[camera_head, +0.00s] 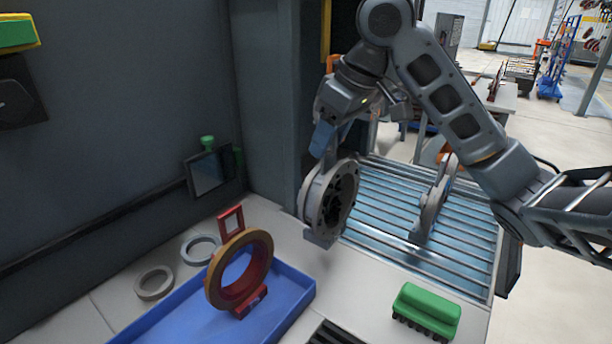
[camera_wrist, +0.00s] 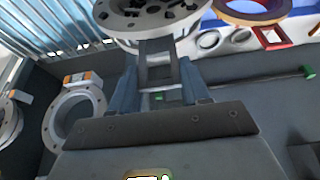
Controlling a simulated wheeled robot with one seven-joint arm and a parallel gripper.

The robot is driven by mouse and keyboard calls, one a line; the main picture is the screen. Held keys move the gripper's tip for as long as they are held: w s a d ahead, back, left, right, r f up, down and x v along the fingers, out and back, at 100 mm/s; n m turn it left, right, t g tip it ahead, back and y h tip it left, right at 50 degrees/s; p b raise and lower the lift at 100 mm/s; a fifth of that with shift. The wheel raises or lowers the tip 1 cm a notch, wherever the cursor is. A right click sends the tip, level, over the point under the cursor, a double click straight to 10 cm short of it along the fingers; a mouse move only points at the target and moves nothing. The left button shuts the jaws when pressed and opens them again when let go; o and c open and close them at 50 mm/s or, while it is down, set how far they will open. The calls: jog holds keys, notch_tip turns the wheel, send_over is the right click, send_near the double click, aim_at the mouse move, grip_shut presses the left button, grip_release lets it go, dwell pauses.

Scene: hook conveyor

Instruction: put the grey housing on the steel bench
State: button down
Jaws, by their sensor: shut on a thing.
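My gripper (camera_head: 326,142) is shut on the grey housing (camera_head: 331,198), a thick round part with a dark holed face and a flat foot. The housing hangs upright below the gripper, near the left edge of the slatted surface; I cannot tell whether its foot touches anything. In the wrist view, the gripper's fingers (camera_wrist: 161,88) close on a frame-shaped handle, with the housing (camera_wrist: 150,22) beyond. The pale bench top (camera_head: 268,212), which I take for the steel bench, lies at lower left and continues below the housing.
A blue tray (camera_head: 299,293) on the bench holds a red and orange ring part (camera_head: 263,258). Two grey rings (camera_head: 154,283) lie behind it. A green brush-like block (camera_head: 428,308) sits at front right. Another grey round part (camera_head: 433,207) stands on the blue slatted surface (camera_head: 385,232).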

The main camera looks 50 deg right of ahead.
jog(key=w+a+f, duration=0.2)
jog(key=w+f, duration=0.1)
jog(key=f, duration=0.3)
jog(key=shift+w+a+f, duration=0.3)
jog(key=shift+a+f, duration=0.05)
jog(key=shift+a, duration=0.05)
jog(key=shift+f, duration=0.2)
jog(key=c, duration=0.5)
grip_release()
jog(key=p+v, duration=0.1)
jog(key=v, duration=1.1)
jog(key=shift+r, duration=0.2)
jog(key=shift+s, duration=0.1)
